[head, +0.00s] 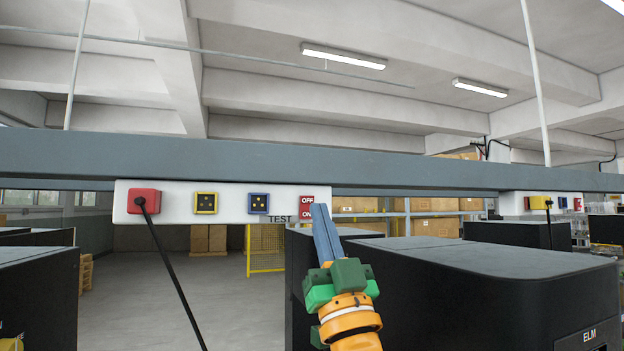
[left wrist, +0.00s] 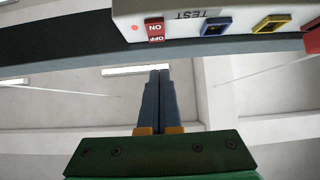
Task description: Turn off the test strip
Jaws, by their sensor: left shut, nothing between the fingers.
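The white test strip (head: 180,216) hangs under a grey-blue beam and bears the label TEST. Its red switch (head: 307,204), marked OFF above ON, is at its right end. In the left wrist view the strip (left wrist: 180,10) is inverted, with the red switch (left wrist: 155,30) and a small red light beside it. My left gripper (head: 320,208) is shut and empty, its fingers pointing up just right of the switch and partly overlapping it in the head view. In the left wrist view the fingertips (left wrist: 160,73) appear apart from the switch. My right gripper is not in view.
The strip also has a blue socket (head: 258,204), a yellow socket (head: 206,203) and a red plug (head: 144,202) with a hanging black cable. A second strip (head: 512,204) hangs at the right. Black machines (head: 430,262) stand below. The beam (head: 250,158) runs across.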

